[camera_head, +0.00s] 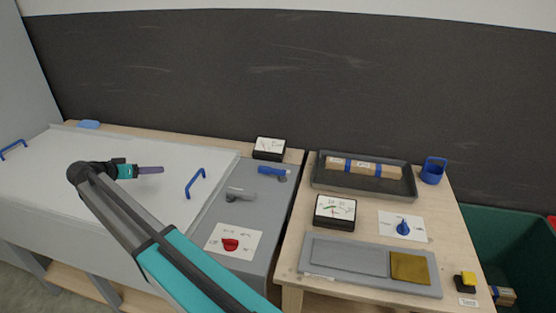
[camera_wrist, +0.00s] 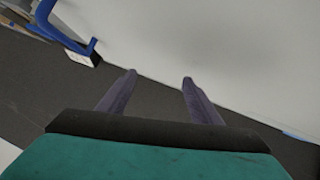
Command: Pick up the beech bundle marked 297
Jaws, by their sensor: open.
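A light wood bundle with blue bands (camera_head: 363,168) lies lengthwise in a dark tray (camera_head: 318,184) at the back of the right wooden table. Another wooden piece with a blue band (camera_head: 504,295) shows at the lower right, by the green bin. I cannot read a number on either, so I cannot tell which is marked 297. My gripper (camera_head: 162,170) is over the white panel on the left, far from both. In the wrist view my gripper (camera_wrist: 160,80) has its two fingers apart with nothing between them.
The right table (camera_head: 290,268) also carries a blue cup-like holder (camera_head: 432,171), a dial meter (camera_head: 335,211), a blue knob (camera_head: 403,227) and a grey board (camera_head: 345,257). A green bin (camera_head: 510,235) stands at the right. A blue handle (camera_head: 195,183) rises from the white panel.

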